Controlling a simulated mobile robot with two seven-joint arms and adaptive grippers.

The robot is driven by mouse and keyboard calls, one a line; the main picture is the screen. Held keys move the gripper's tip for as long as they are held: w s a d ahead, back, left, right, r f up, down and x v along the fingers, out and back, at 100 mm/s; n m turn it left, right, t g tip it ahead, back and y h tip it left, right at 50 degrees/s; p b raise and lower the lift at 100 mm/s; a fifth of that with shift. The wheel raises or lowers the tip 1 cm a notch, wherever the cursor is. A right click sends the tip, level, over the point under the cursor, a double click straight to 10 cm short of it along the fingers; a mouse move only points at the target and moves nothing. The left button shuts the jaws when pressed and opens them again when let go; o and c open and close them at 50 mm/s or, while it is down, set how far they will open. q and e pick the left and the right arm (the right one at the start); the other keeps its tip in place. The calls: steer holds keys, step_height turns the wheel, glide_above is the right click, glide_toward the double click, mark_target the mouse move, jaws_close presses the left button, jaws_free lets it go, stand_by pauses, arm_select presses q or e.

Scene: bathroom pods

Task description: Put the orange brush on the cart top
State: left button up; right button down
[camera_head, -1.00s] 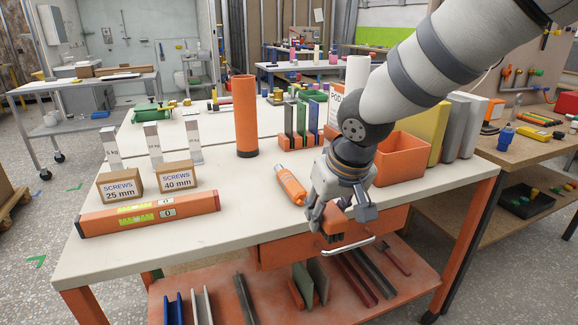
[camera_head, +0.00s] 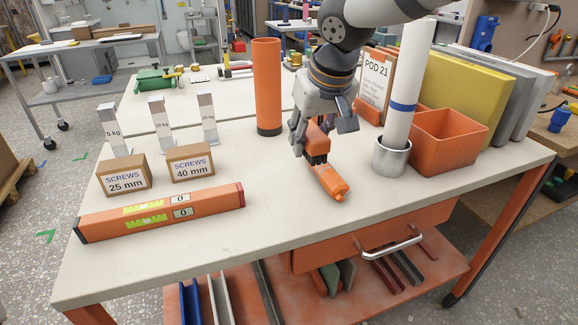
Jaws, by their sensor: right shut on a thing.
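My right gripper (camera_head: 319,128) comes in from the top right, pointing down over the workbench. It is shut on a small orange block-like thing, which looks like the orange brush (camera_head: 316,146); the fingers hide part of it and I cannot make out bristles. An orange bottle (camera_head: 328,181) lies on the bench just below and in front of it; I cannot tell whether they touch. A grey wheeled cart with a flat top (camera_head: 98,48) stands far off at the upper left, with a box on it. My left gripper is not in view.
Around the gripper stand a tall orange cylinder (camera_head: 267,88), a metal cup (camera_head: 391,157) holding a white roll, and an orange bin (camera_head: 446,145). Screw boxes (camera_head: 190,162) and an orange level (camera_head: 160,212) lie left. The bench front centre (camera_head: 290,220) is clear.

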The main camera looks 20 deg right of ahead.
steer(key=a+f, duration=0.1)
steer(key=f, duration=0.1)
steer(key=w+a+f, duration=0.1)
steer(key=a+f, duration=0.1)
steer(key=w+a+f, duration=0.1)
steer(key=a+f, duration=0.1)
steer(key=shift+a+f+b, duration=0.1)
steer(key=shift+f+b, duration=0.05)
steer(key=shift+b, duration=0.25)
steer(key=f, duration=0.2)
steer(key=shift+a+f, duration=0.4)
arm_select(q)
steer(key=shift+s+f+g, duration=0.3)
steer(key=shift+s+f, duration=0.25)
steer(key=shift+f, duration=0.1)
arm_select(e)
steer(key=shift+w+f, duration=0.15)
steer(key=shift+f, duration=0.15)
steer(key=shift+f, duration=0.1)
steer(key=c, duration=1.2)
jaws_free()
steer(key=shift+o, duration=0.2)
